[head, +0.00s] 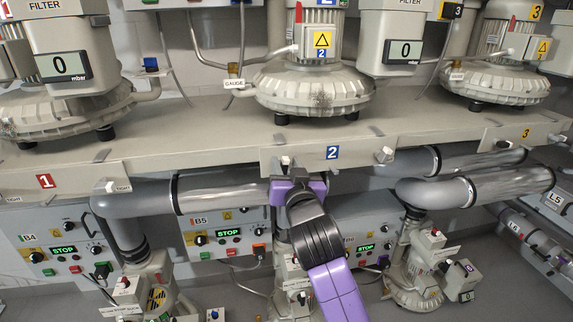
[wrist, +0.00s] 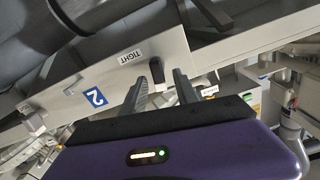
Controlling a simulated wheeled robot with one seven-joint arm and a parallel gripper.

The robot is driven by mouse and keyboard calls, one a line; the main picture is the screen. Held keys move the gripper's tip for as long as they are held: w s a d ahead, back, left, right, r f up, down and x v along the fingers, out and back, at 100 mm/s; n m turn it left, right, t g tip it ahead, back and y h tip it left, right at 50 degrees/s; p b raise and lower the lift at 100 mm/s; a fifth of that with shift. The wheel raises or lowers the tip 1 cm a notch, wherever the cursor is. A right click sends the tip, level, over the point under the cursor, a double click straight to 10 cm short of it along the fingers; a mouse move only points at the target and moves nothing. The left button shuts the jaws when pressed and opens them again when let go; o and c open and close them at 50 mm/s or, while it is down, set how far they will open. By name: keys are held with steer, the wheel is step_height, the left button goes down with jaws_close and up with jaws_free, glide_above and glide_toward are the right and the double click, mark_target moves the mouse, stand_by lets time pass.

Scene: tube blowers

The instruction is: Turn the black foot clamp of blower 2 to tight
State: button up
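The black foot clamp (wrist: 157,72) shows in the wrist view as a short dark lever on the front plate (wrist: 100,76) of blower 2, close by a "TIGHT" label (wrist: 131,57). My gripper (wrist: 160,80) is open, with its two dark fingertips on either side of the lever. I cannot tell whether either finger touches it. In the head view my gripper (head: 290,175) is at the left part of the plate marked 2 (head: 333,153) and hides the clamp. Blower 2 (head: 316,88) stands on the shelf above.
Large grey pipes (head: 222,194) run below the shelf (head: 200,130).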

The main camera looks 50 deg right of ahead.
steer(key=shift+c, duration=0.3)
jaws_close()
steer(key=shift+f+m+b, duration=0.1)
steer(key=shift+m+b, duration=0.3)
steer(key=m+b, duration=0.2)
steer(key=shift+s+d+f+m, duration=0.15)
steer(key=shift+d+m, duration=0.05)
steer(key=shift+m, duration=0.2)
steer(key=m+b, duration=0.3)
steer(key=m, duration=0.1)
steer(key=f+m+b, duration=0.1)
steer(key=m+b, duration=0.2)
steer(key=m, duration=0.1)
steer(key=d+m+b, duration=0.1)
steer(key=m+b, duration=0.2)
steer(key=m, duration=0.1)
steer(key=shift+s+f+b, duration=0.25)
steer(key=shift+s+b, duration=0.05)
steer(key=shift+b, duration=0.1)
steer(key=shift+m, duration=0.4)
